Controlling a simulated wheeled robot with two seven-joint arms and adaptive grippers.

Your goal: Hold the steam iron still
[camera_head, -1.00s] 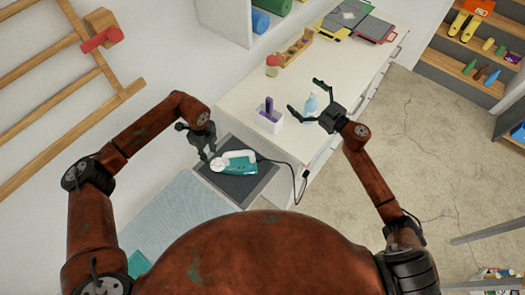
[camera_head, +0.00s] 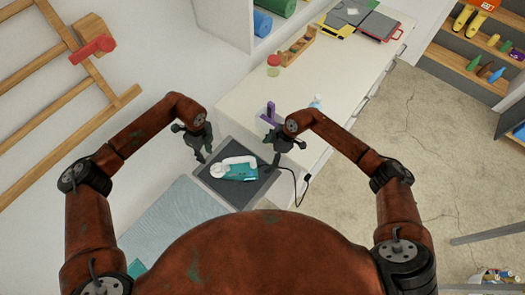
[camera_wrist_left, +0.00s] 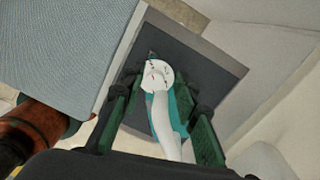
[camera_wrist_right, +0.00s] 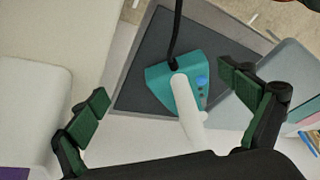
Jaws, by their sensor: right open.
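The steam iron (camera_head: 236,170), teal with a white handle, lies on a dark grey mat (camera_head: 262,188) at the near end of the white counter. My left gripper (camera_head: 203,156) is just left of the iron, open and apart from it. In the left wrist view the iron (camera_wrist_left: 160,118) shows between its spread fingers (camera_wrist_left: 158,100). My right gripper (camera_head: 274,155) is open and empty, to the right of the iron. In the right wrist view the iron's teal body (camera_wrist_right: 160,84) and white handle (camera_wrist_right: 187,108) lie ahead between the spread fingers (camera_wrist_right: 163,90).
A black cord (camera_head: 293,180) runs from the iron to the counter's right edge. A purple item (camera_head: 269,111) stands behind my right gripper, with a bottle (camera_head: 316,102) nearby. A red-lidded jar (camera_head: 273,66) stands further back. A pale blue-grey board (camera_head: 175,220) lies in front.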

